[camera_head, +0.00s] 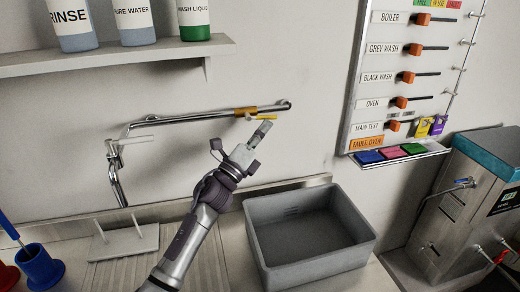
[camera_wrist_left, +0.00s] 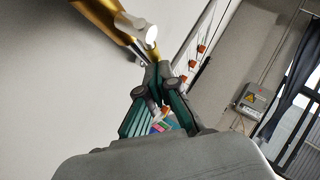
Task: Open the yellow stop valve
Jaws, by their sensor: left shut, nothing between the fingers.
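The yellow stop valve (camera_head: 245,112) is a brass-coloured section on the metal wall pipe, with a thin yellow lever (camera_head: 291,118) pointing right along the pipe. In the left wrist view a gold-coloured valve part (camera_wrist_left: 100,12) shows close at the top left. My left gripper (camera_head: 265,127) is shut and empty, with its tips just below and in front of the lever. In the left wrist view its dark green fingers (camera_wrist_left: 164,72) meet close to the valve part; I cannot tell whether they touch it. My right gripper is out of view.
A shelf (camera_head: 120,57) with several bottles hangs above the pipe (camera_head: 185,118). A grey basin (camera_head: 312,235) stands below right. A board with orange switches (camera_head: 403,77) is on the wall at right, above a metal tank (camera_head: 455,205). A white peg rack (camera_head: 124,243) is at lower left.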

